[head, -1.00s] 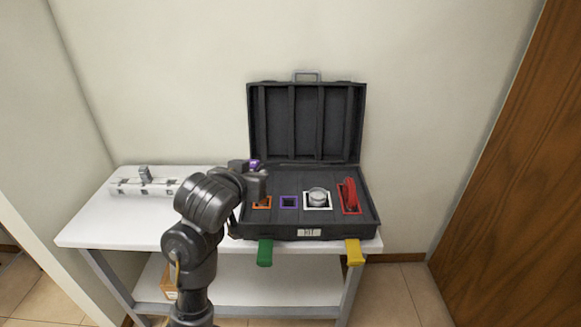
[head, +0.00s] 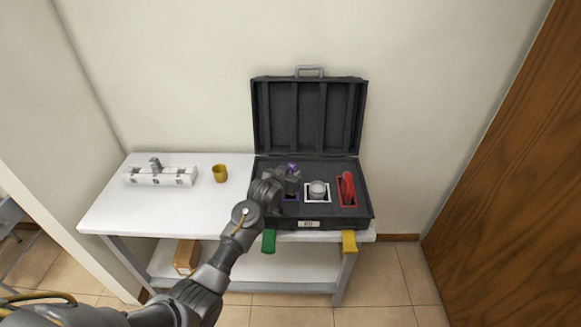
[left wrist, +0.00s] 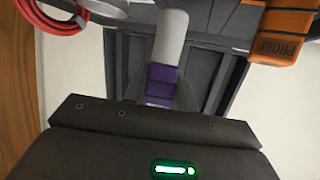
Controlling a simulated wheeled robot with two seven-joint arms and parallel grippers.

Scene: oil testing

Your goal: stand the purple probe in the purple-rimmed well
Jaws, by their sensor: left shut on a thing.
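My left gripper (head: 293,180) is over the open black case, shut on the purple probe (head: 292,168), whose purple top shows just above the fingers. The left wrist view shows the probe (left wrist: 163,80) with a pale grey shaft and purple grip, between the fingers. The purple-rimmed well (head: 290,198) lies just below the gripper, partly covered by it. Whether the probe's tip is inside the well or above it is hidden in the head view. My right gripper is not in view.
An orange probe (left wrist: 285,35) is close beside in the wrist view. A yellow cup (head: 220,173) and white rack (head: 160,176) stand on the table left.

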